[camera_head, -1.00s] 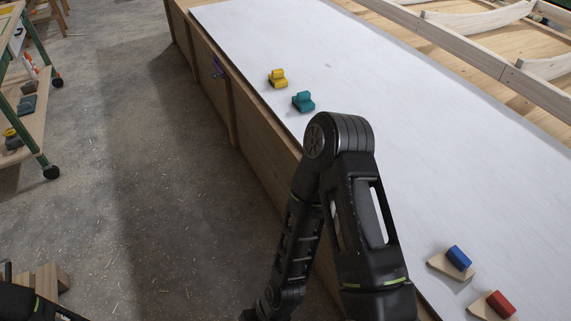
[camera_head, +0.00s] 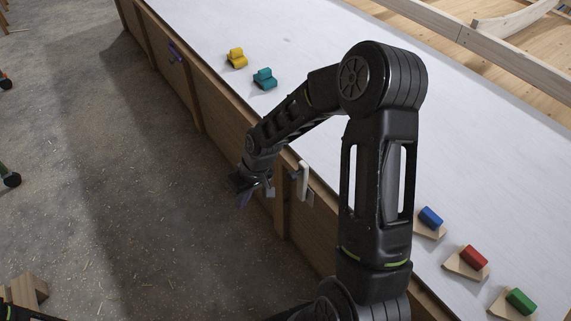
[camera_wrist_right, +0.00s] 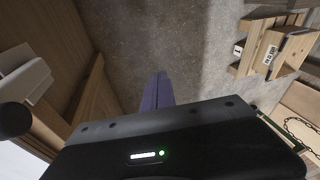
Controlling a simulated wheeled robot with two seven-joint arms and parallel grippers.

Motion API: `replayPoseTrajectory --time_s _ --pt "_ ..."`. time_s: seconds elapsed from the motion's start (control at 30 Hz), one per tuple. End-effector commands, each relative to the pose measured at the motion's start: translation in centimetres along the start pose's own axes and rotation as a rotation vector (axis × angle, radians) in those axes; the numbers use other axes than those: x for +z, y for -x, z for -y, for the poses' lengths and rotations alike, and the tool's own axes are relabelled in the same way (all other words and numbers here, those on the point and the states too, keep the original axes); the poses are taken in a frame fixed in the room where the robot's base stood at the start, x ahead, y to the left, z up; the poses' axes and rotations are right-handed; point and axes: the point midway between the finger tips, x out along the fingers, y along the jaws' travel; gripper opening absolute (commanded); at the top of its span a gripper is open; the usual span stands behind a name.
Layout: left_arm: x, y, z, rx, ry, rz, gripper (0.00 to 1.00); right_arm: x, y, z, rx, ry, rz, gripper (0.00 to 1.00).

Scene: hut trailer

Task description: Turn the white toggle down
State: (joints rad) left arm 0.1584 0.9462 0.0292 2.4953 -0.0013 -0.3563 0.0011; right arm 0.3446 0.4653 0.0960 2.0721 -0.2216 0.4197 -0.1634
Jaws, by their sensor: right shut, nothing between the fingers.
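The white toggle (camera_head: 304,178) is an upright pale lever on a small plate on the side of the long workbench. A pale, blocky part at the left edge of the right wrist view (camera_wrist_right: 24,80) looks like the same toggle, partly cut off. My right gripper (camera_head: 243,198) is left of the toggle in the head view, beside the bench side and apart from the toggle. Its fingers (camera_wrist_right: 157,92) are together and empty, pointing away over the floor. My left gripper is not seen.
A purple toggle (camera_head: 174,52) is farther along the bench side. Yellow (camera_head: 237,58) and teal (camera_head: 264,78) blocks sit on the white bench top (camera_head: 330,60). Blue (camera_head: 431,217), red (camera_head: 473,256) and green (camera_head: 520,300) blocks rest on wooden wedges. The floor beside the bench is open.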

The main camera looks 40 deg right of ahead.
Motion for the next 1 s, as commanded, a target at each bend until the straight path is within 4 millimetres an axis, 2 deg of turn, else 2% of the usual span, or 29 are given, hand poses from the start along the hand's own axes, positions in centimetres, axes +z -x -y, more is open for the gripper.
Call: replayPoseTrajectory --time_s 0.03,0.1,0.2,0.3,0.4,0.73,0.87,1.0 --pt "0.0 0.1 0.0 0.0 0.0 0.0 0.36 -2.0 4.0 -2.8 0.049 0.014 -0.019 0.0" --pt "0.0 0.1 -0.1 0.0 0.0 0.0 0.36 -3.2 8.6 -5.8 0.107 0.036 -0.014 0.0" --pt "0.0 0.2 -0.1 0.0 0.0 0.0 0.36 -3.7 13.9 -8.7 0.172 0.049 -0.002 0.0" --pt "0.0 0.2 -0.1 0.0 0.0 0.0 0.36 -3.5 16.6 -10.1 0.206 0.051 0.01 0.0" --pt "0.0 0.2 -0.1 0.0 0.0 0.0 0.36 -3.4 17.4 -10.5 0.216 0.053 0.017 0.0" --pt "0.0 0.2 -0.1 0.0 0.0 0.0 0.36 -3.4 17.1 -10.4 0.213 0.052 0.018 0.0" --pt "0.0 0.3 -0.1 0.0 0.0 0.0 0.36 -3.4 16.4 -10.5 0.212 0.052 0.019 0.0" --pt "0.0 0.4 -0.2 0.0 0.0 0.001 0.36 -3.3 14.7 -10.8 0.21 0.052 0.02 0.0"
